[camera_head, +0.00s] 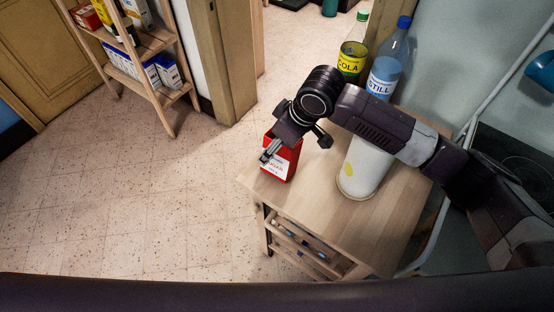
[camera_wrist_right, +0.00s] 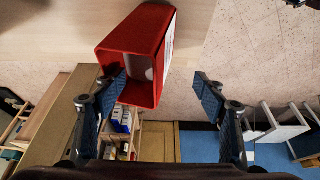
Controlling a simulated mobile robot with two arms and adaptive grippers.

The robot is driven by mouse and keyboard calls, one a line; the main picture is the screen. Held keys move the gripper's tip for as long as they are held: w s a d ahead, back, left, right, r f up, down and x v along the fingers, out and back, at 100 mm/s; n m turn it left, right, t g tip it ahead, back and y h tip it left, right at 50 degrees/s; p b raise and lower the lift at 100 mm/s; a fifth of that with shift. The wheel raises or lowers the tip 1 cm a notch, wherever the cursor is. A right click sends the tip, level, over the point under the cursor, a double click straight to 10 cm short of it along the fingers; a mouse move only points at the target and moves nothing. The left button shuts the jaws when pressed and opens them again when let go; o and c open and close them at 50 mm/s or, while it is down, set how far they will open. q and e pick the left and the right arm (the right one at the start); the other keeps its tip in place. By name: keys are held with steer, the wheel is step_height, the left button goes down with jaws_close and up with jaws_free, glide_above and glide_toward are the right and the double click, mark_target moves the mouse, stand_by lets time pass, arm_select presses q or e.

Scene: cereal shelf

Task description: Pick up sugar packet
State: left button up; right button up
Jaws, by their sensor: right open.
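The sugar packet (camera_head: 279,170) is a red box with a white label, upright near the left edge of the small wooden table (camera_head: 340,232). My right gripper (camera_head: 295,147) is at the packet's top, its fingers spread and partly covering the packet. In the right wrist view the red packet (camera_wrist_right: 146,38) lies ahead of the open fingers (camera_wrist_right: 160,88). The left finger overlaps the packet's lower left edge there; a gap shows between the right finger and the packet. I cannot tell whether the left finger touches it. My left gripper is not in view.
A white cylinder, likely a paper roll (camera_head: 362,172), stands right of the packet. A wooden shelf (camera_head: 152,44) with boxes is at the upper left. The table front is clear.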

steer(key=shift+a+f, duration=0.15)
steer(key=shift+f, duration=0.25)
steer(key=p+x, duration=0.2)
steer(key=x, duration=0.1)
steer(key=shift+w+f, duration=0.15)
steer(key=shift+f, duration=0.25)
steer(key=shift+w+a+f, duration=0.1)
steer(key=shift+f, duration=0.5)
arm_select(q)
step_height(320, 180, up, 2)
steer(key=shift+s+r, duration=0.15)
arm_select(e)
steer(key=shift+c, duration=0.3)
jaws_close()
steer(key=shift+r, duration=0.1)
